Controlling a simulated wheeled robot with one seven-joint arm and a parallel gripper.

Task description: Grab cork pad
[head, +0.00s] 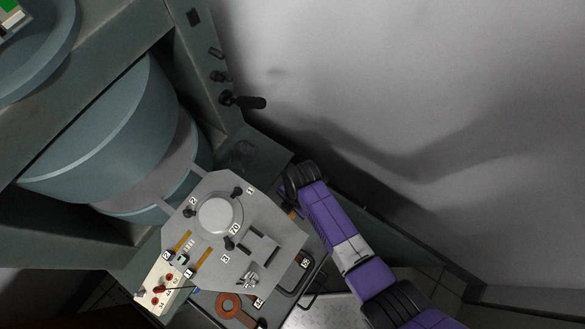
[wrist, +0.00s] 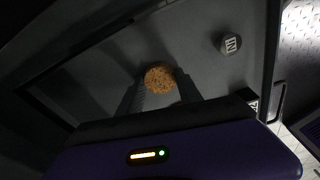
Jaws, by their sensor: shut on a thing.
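The cork pad (wrist: 159,78) is a round, speckled brown disc. In the wrist view it sits between the tips of my gripper (wrist: 160,90), which is shut on it. The pad is over or on a dark grey surface; I cannot tell whether it touches it. In the head view the purple arm reaches behind the right edge of the grey plate, and the gripper and the pad are mostly hidden there.
A small round labelled knob or weight (wrist: 230,43) lies right of the pad. The grey plate (head: 270,215) with several black knobs covers the near area. A large blue-grey magnet (head: 110,140) stands at left. A copper-coloured ring (head: 229,305) lies below the plate.

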